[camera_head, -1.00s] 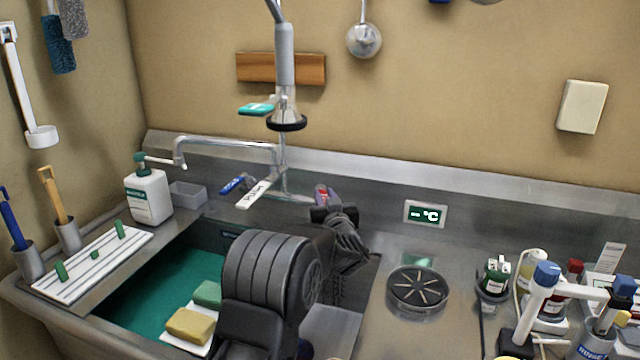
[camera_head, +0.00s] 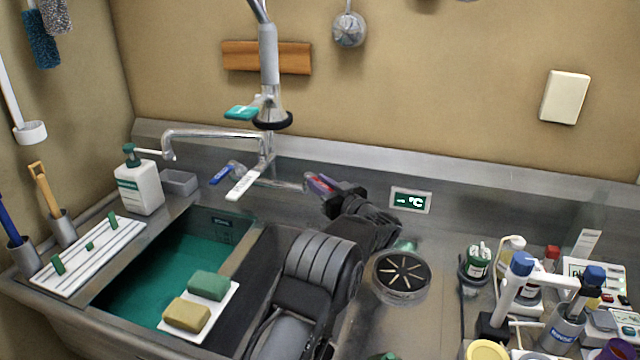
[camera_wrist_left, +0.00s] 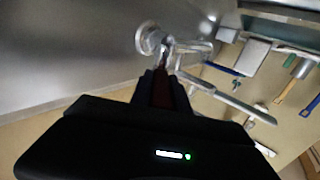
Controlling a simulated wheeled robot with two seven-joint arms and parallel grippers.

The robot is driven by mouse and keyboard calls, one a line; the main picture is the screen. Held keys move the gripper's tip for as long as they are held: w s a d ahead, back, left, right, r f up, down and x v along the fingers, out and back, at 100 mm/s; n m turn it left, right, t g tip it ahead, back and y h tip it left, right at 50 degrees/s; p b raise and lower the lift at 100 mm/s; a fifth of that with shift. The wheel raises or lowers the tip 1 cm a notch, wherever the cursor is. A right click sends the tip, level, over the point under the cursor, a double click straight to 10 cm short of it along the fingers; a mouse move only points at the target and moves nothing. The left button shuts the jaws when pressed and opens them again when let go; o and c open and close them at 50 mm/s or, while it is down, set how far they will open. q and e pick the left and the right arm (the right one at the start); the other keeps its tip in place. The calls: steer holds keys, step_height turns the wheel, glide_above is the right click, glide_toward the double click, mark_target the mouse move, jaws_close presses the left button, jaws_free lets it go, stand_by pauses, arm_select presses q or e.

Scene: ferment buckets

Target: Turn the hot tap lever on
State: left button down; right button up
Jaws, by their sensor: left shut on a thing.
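The hot tap lever (camera_head: 318,183) is red and sits at the right end of the chrome tap body behind the sink. My left gripper (camera_head: 332,188) is shut on the red lever, its dark fingers covering part of it. In the left wrist view the lever's red shows between the fingers (camera_wrist_left: 162,88), with the chrome tap fitting just beyond. The blue lever (camera_head: 220,175) is on the left of the tap, near a white label tag (camera_head: 243,186). The chrome spout (camera_head: 210,135) reaches left over the sink. My right gripper is not in view.
The sink (camera_head: 150,275) has a teal basin with a white tray carrying a green sponge (camera_head: 208,286) and a yellow sponge (camera_head: 187,314). A temperature display (camera_head: 411,200) is on the back wall. A round drain (camera_head: 401,276) and crowded bottles stand to the right.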

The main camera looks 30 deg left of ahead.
arm_select(q)
steer(key=c, duration=1.2)
jaws_free()
steer(key=shift+c, duration=0.2)
steer(key=b+v, duration=0.1)
steer(key=v, duration=0.6)
steer(key=shift+d+b, duration=0.35)
steer(key=shift+b, duration=0.05)
